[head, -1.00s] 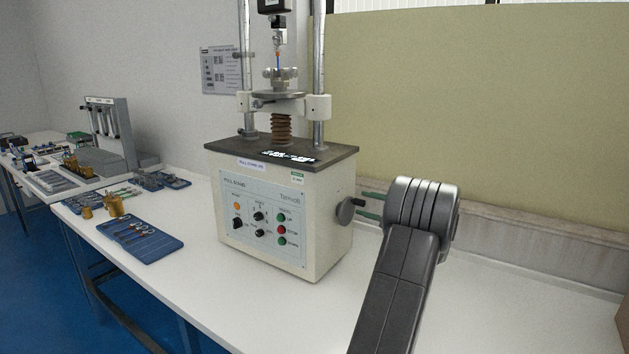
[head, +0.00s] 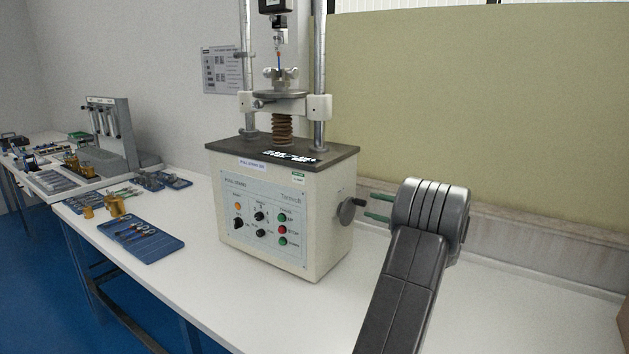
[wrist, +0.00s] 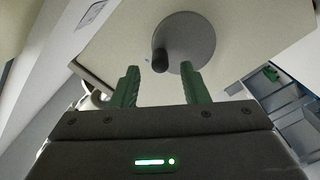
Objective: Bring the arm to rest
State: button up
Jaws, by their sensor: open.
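My arm rises at the right of the head view, and its dark grey link hides most of my gripper (head: 378,207). The two green fingers point left at the side of the pull stand (head: 270,220). In the wrist view the green fingers of my gripper (wrist: 160,88) are apart with nothing between them. The grey round handwheel (wrist: 190,38) with its dark knob (wrist: 160,62) is just beyond the fingertips. In the head view the handwheel (head: 348,211) is on the stand's right side, with a small gap to the fingers.
A blue tray (head: 150,249) with small tools lies on the white bench (head: 225,315) left of the stand. A grey instrument (head: 108,135) stands further left. The bench right of my arm is clear up to a brown edge at far right. A tan panel (head: 460,110) stands behind.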

jog(key=v, duration=0.9)
jog(key=x, duration=1.3)
jog(key=shift+w+a, duration=0.1)
jog(key=shift+a, duration=0.2)
jog(key=shift+d+r+m+p, duration=0.2)
jog(key=shift+m+p, duration=0.2)
jog(key=shift+p, duration=0.45)
jog(key=shift+w+d+m+p, duration=0.1)
jog(key=shift+m+p, duration=0.2)
jog(key=shift+p, duration=0.1)
jog(key=f+m+p, duration=0.1)
jog(key=m+p, duration=0.2)
jog(key=p, duration=0.2)
jog(key=f+m+p, duration=0.1)
jog(key=m+p, duration=0.3)
jog(key=p, duration=0.2)
jog(key=w+f+m+p, duration=0.1)
jog(key=m+p, duration=0.2)
jog(key=p, duration=0.2)
jog(key=shift+w+d+m+p, duration=0.1)
jog(key=shift+d+m+p, duration=0.2)
jog(key=shift+d+m, duration=0.1)
jog(key=b, duration=0.4)
send_near(363, 202)
notch_tip(363, 202, down, 4)
jog(key=w+d, duration=0.2)
jog(key=shift+s+r, duration=0.15)
jog(key=shift+r, duration=0.05)
